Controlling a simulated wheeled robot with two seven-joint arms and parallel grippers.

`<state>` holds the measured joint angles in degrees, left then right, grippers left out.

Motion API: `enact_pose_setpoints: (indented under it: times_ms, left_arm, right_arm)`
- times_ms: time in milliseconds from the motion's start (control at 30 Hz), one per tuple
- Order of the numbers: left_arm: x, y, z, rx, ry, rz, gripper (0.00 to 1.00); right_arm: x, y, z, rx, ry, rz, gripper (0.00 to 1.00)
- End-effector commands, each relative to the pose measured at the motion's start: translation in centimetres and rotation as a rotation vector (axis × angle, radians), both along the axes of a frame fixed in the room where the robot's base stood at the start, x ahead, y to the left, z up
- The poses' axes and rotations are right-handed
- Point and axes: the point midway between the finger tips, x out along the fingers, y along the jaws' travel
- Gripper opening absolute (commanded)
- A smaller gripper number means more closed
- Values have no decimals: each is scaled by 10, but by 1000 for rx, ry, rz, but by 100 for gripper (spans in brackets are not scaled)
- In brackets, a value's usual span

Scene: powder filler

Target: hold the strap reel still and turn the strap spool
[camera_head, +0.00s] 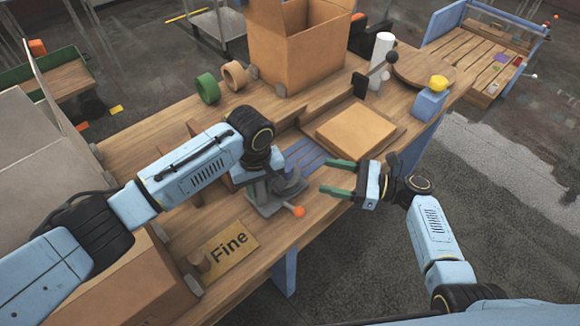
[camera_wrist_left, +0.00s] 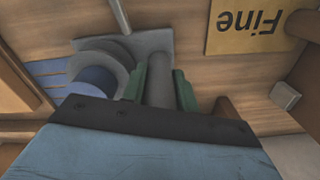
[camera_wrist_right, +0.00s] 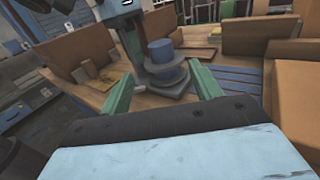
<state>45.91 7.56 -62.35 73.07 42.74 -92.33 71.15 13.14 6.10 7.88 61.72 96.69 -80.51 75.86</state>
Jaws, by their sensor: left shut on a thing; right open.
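The strap reel is a grey stand (camera_head: 264,204) on the bench's near edge, partly hidden behind my left arm. Its grey post (camera_wrist_left: 160,66) stands between the green fingers of my left gripper (camera_wrist_left: 160,88), which is shut on it. The strap spool (camera_wrist_right: 163,74), grey discs with a blue core, sits beside the post; the blue core also shows in the left wrist view (camera_wrist_left: 95,80). My right gripper (camera_head: 336,177) is open and empty, to the right of the reel and apart from it. In the right wrist view the spool appears beyond and between its fingers.
A grey lever with an orange knob (camera_head: 298,211) juts from the reel toward the near edge. A "Fine" sign (camera_head: 229,248) lies to the left. A flat cardboard box (camera_head: 356,134), a large open box (camera_head: 298,45) and tape rolls (camera_head: 208,88) stand farther back.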

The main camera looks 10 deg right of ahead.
Motion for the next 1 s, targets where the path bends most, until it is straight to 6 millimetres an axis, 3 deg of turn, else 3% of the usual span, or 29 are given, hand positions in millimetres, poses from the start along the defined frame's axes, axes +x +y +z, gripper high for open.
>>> enact_pose_setpoints:
  times_ms: [300,500,700,1000]
  left_arm:
    - [0,-1,1,-2,-2,0,0]
    - [0,-1,1,-2,-2,0,0]
    - [0,-1,1,-2,-2,0,0]
    - [0,-1,1,-2,-2,0,0]
  right_arm:
    - [21,60,1,2,-4,1,63]
    - [32,89,1,1,-4,0,63]
    - [37,102,0,-1,-4,-1,63]
    - [37,103,0,-1,-4,-1,61]
